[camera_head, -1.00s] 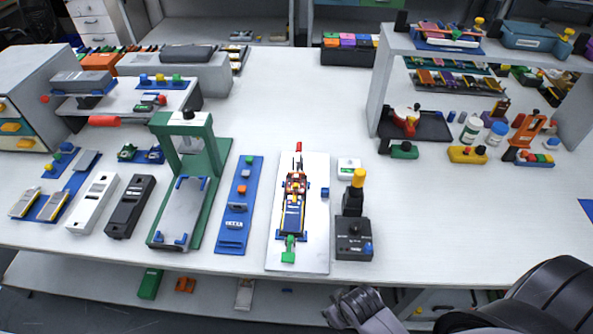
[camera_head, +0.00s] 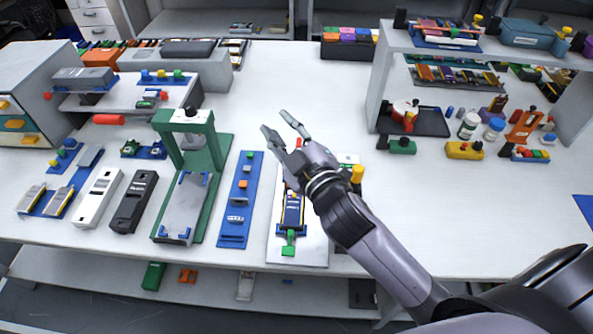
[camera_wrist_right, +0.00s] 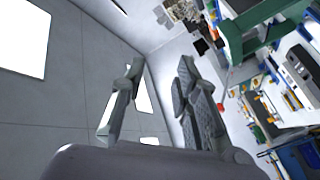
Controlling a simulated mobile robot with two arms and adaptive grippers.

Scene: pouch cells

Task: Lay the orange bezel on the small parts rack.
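My right gripper (camera_head: 274,121) is above the middle of the white workbench, fingers spread and empty. In the right wrist view the same gripper (camera_wrist_right: 160,65) shows two separated fingers with nothing between them. My left gripper is not in view. I cannot tell for sure which part is the orange bezel. A small orange piece (camera_head: 243,184) lies on the blue strip (camera_head: 235,216) left of my right arm, and an orange part (camera_head: 187,275) lies on the lower shelf. The small parts rack cannot be told for sure; a raised white stand (camera_head: 120,103) with small parts is at the left.
A green press (camera_head: 221,150) stands left of the blue strip. A white board (camera_head: 310,254) with an assembly is partly behind my right arm. A raised shelf (camera_head: 379,75) stands at the right. The bench behind my gripper is mostly clear.

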